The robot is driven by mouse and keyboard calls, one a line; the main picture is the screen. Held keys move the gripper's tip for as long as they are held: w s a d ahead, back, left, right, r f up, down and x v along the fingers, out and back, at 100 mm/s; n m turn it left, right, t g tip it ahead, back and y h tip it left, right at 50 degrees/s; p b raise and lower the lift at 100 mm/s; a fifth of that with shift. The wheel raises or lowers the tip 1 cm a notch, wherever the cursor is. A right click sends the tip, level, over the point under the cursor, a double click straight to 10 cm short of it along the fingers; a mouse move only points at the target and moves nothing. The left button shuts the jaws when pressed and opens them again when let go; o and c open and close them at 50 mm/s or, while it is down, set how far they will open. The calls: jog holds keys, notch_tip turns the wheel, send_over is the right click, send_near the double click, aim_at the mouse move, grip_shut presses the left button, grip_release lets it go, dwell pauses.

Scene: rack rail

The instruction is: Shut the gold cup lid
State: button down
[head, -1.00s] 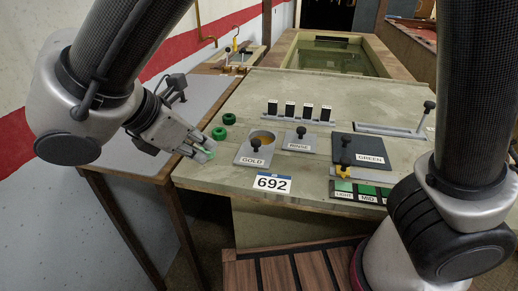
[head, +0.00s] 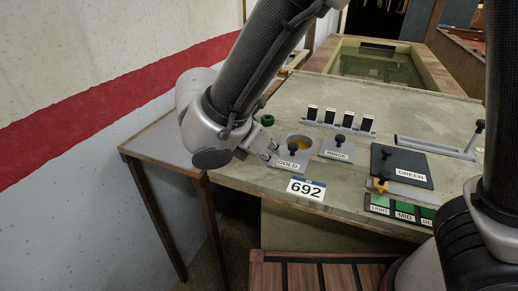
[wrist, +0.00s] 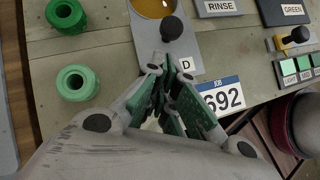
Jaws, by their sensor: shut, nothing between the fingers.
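The gold cup lid (head: 286,163) is a grey plate labelled GOLD with a black knob (head: 293,147). It lies in front of the cup opening (head: 304,139), where gold-coloured content shows uncovered. In the wrist view the knob (wrist: 171,28) stands just beyond my fingertips, and part of the gold opening (wrist: 153,5) shows at the top edge. My gripper (head: 273,154) is shut and empty, low over the left front part of the lid. In the wrist view my gripper (wrist: 172,68) hides part of the GOLD label. I cannot tell whether the fingertips touch the plate.
The RINSE lid (head: 337,150) and the GREEN lid (head: 402,167) are to the right. Green spools (wrist: 76,83) sit left of the gold cup. The 692 card (head: 306,189) is at the bench's front edge. Black-and-white tabs (head: 329,116) stand behind.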

jog(key=shift+w+d+f, duration=0.15)
jog(key=shift+w+d, duration=0.6)
jog(key=shift+d, duration=0.1)
jog(key=w+d, duration=0.3)
jog(key=w, duration=0.5)
jog(key=shift+w, duration=0.35)
